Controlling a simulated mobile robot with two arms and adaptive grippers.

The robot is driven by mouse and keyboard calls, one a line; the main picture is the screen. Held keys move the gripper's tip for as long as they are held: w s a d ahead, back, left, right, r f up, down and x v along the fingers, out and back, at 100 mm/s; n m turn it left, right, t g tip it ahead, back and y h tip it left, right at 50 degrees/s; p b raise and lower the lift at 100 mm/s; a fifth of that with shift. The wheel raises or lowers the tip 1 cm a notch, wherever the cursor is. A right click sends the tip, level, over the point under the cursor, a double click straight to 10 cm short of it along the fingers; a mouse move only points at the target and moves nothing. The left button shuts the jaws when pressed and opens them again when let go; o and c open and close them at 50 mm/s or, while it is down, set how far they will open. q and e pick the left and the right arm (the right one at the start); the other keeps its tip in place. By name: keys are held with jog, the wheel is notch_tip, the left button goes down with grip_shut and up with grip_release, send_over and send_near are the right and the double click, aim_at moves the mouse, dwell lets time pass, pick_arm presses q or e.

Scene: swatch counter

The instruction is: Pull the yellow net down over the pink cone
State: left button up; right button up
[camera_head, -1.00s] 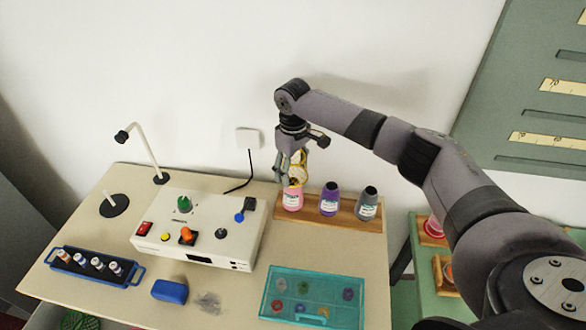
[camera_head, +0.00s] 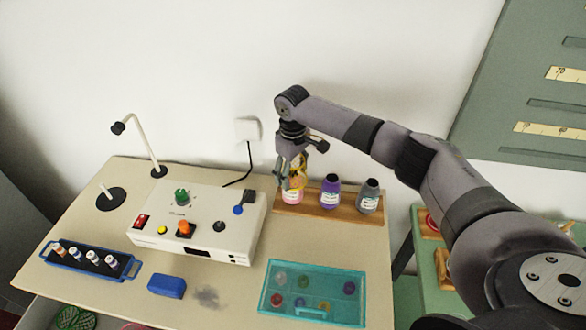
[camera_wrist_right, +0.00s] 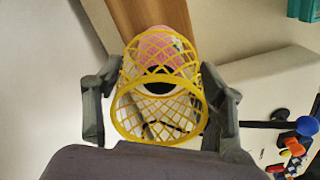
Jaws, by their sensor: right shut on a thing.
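The pink cone (camera_head: 291,198) stands at the left end of the wooden rack, its upper part hidden behind my right gripper (camera_head: 291,180). The yellow net (camera_head: 298,181) is at the cone's top, between the fingers. In the right wrist view the net (camera_wrist_right: 119,113) is an open mesh sleeve with a thick near rim. The right gripper (camera_wrist_right: 160,100) is shut on it, one finger on each side. The pink cone (camera_wrist_right: 161,47) shows through the mesh, its dark top opening inside the sleeve. How far down the net reaches is unclear. My left gripper is not in view.
A purple cone (camera_head: 330,193) and a grey cone (camera_head: 369,198) stand to the right on the wooden rack (camera_head: 348,213). A white control box (camera_head: 205,240) is to the left, and a teal tray (camera_head: 313,312) lies in front. The wall is close behind.

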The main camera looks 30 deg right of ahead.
jog(key=shift+f+b, duration=1.05)
jog(key=shift+f, duration=2)
jog(key=o, duration=0.8)
notch_tip(320, 180, up, 12)
jog(key=shift+f, duration=0.1)
